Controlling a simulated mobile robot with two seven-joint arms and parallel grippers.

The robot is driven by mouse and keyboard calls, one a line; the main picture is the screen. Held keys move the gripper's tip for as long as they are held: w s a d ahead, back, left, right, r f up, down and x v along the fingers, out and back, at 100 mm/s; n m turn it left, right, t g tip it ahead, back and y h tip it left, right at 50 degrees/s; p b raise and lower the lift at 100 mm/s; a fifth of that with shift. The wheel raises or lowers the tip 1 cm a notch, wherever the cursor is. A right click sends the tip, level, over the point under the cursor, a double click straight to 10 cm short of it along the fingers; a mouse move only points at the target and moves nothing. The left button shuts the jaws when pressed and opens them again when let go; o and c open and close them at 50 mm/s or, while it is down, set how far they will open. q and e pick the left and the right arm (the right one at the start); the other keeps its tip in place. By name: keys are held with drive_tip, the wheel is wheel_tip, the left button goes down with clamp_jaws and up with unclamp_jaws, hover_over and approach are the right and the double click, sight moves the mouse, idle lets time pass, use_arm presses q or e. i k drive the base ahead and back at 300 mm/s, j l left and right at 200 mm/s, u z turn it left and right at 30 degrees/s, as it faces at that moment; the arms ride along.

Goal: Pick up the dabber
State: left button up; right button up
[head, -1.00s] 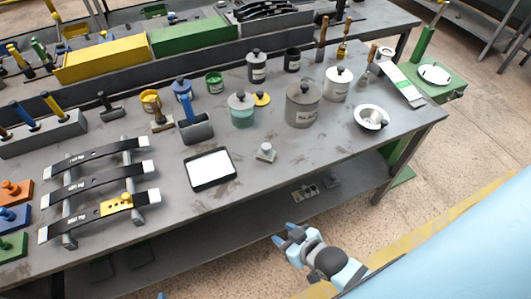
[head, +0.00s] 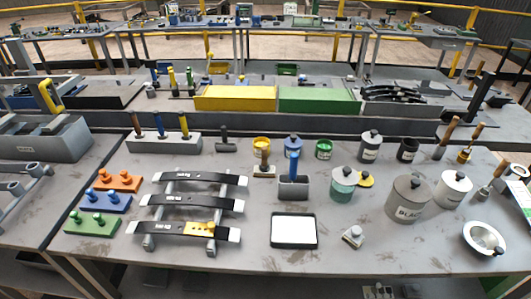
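I cannot tell for certain which thing is the dabber. One candidate is a small upright tool with a wooden handle and a flat block (head: 264,166), just in front of the yellow pot (head: 261,145). Another is a small pale metal block with a knob (head: 352,236), alone near the table's front edge, right of the white pad in a black tray (head: 294,230). Nothing holds either one. Neither of my grippers is in view in the head view.
A blue-handled grey tool (head: 293,188) stands behind the pad. Lidded cans, including a large grey one (head: 408,199), and a bowl (head: 484,238) stand at right. A rack of dark spring leaves (head: 190,200) fills the left. Bare tabletop lies around the metal block.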

sight(264, 167)
drive_tip(key=l+u, duration=0.1)
drive_tip(key=u, duration=0.9)
drive_tip(key=l+u, duration=0.15)
drive_tip(key=u, duration=0.3)
drive_tip(key=k+u, duration=0.1)
drive_tip(key=u, duration=0.4)
drive_tip(key=k+l, duration=0.65)
